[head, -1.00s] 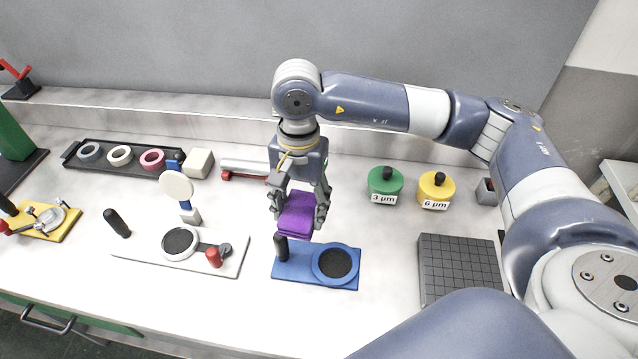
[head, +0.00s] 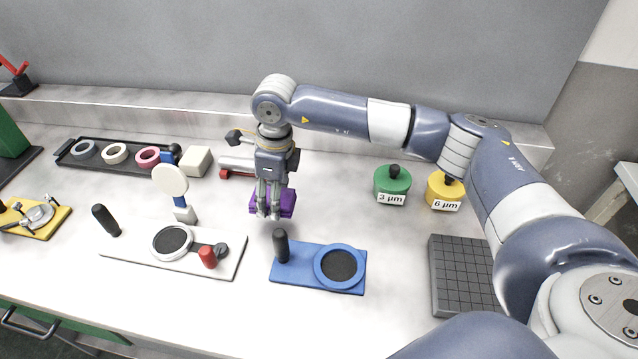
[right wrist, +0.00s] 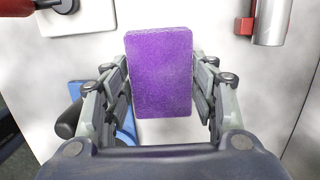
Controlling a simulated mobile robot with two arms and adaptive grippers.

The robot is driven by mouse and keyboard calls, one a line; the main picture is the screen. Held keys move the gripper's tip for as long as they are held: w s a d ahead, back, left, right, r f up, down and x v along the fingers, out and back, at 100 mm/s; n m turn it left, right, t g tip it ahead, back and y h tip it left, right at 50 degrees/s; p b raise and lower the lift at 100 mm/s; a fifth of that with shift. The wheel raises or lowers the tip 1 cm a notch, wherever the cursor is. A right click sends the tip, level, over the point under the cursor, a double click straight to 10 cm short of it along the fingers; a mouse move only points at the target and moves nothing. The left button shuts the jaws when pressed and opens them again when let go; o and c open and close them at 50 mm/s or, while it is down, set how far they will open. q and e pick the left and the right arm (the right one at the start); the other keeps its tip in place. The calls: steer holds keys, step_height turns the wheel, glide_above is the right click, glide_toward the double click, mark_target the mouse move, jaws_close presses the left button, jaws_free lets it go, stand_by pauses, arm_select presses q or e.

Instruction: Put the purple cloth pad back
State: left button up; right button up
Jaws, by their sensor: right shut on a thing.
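The purple cloth pad (head: 289,201) is in my right gripper (head: 269,212), above the bench behind the blue plate. In the right wrist view the pad (right wrist: 161,70) sits between the two fingers of the right gripper (right wrist: 165,95), which is shut on it. In the head view the fingers cover part of the pad, and I cannot tell whether its underside touches the bench. My left gripper is not in view.
The blue plate (head: 305,283) with a black disc and handle is in front. A white plate (head: 125,252) lies to the left. Green (head: 391,184) and yellow (head: 444,191) pots and a grey grid block (head: 462,290) are to the right. A red-and-grey tool (head: 236,166) lies behind.

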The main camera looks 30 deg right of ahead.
steer(key=p, duration=0.3)
glide_above(318, 181)
steer(key=shift+s+d+f, duration=0.1)
steer(key=shift+s+f, duration=0.1)
steer(key=shift+f, duration=0.5)
steer(key=shift+d+f, duration=0.1)
steer(key=shift+d, duration=0.05)
step_height(318, 181, down, 3)
steer(key=shift+r+p, duration=0.15)
steer(key=shift+p, duration=0.5)
steer(key=shift+f, duration=0.35)
steer(key=shift+f, duration=0.1)
steer(key=shift+f, duration=0.15)
steer(key=o, duration=1.1)
